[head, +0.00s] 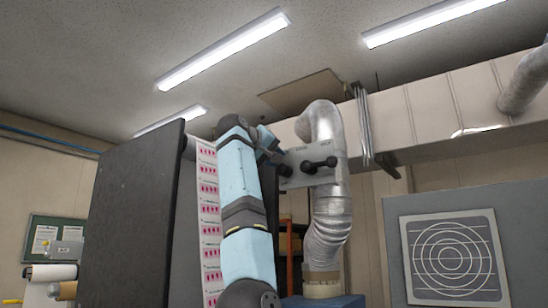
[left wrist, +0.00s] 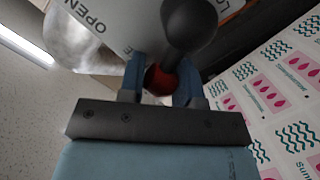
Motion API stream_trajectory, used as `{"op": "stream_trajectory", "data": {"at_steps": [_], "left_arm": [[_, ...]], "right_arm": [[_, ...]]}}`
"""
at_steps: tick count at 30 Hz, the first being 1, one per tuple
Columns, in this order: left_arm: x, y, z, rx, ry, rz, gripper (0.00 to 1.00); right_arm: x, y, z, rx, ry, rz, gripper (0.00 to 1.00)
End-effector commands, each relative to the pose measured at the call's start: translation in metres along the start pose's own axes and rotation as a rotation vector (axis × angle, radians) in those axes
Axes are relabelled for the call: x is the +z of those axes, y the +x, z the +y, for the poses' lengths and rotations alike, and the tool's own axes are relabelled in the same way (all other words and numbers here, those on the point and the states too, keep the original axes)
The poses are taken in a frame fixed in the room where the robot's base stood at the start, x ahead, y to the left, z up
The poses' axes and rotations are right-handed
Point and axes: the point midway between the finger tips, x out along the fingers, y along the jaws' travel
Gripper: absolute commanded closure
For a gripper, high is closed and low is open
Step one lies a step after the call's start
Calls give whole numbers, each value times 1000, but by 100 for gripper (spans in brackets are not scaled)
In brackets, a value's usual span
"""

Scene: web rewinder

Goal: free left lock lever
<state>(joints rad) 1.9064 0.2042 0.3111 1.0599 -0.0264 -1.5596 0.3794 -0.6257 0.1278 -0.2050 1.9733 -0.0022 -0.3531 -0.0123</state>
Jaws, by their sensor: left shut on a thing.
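A grey plate (head: 300,181) on the machine carries dark levers. The right lever (head: 320,164) lies nearly level, with a black knob at its end. My left gripper (head: 274,157) is at the plate's left side, and my arm and gripper hide most of the left lever there. In the left wrist view my gripper (left wrist: 161,80) is shut on the left lever, its blue fingers on either side of the red knob (left wrist: 162,82). The lever's dark rounded part (left wrist: 190,24) rises above the knob. The plate (left wrist: 125,25) behind reads OPEN on the left and part of LOCK on the right. My right gripper is not in view.
A large dark panel (head: 133,220) stands left of my arm. A printed web (head: 208,215) hangs beside it and shows close by in the left wrist view (left wrist: 285,90). A silver duct (head: 331,215) runs right of the plate, above a blue housing.

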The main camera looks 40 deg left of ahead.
Motion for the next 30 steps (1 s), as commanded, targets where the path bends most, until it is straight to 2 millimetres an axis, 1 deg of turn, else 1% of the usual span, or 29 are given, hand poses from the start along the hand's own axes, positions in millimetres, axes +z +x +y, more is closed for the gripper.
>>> {"op": "stream_trajectory", "data": {"at_steps": [1, 2, 3, 4, 5, 13, 17, 20, 27, 30], "left_arm": [[3, 2, -1, -3, 1, -7, 92], [3, 2, -1, -3, 1, -7, 62], [2, 2, -1, -3, 1, -7, 53], [2, 2, -1, -3, 1, -6, 46], [2, 2, -1, -2, 0, -6, 44], [1, 0, -1, -1, 0, -2, 44], [2, -11, -2, 0, -1, 0, 44], [3, -28, -2, 1, 0, 2, 44], [3, -84, -3, 1, 0, 2, 44], [3, -105, -2, 0, 1, 0, 44]], "right_arm": [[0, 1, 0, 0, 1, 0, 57], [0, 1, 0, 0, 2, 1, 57], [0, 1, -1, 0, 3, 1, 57], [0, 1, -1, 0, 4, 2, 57], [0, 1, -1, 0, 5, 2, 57], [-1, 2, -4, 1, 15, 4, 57], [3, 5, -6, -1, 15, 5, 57], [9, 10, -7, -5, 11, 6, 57], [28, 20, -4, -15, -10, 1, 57], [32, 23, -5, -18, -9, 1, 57]]}}
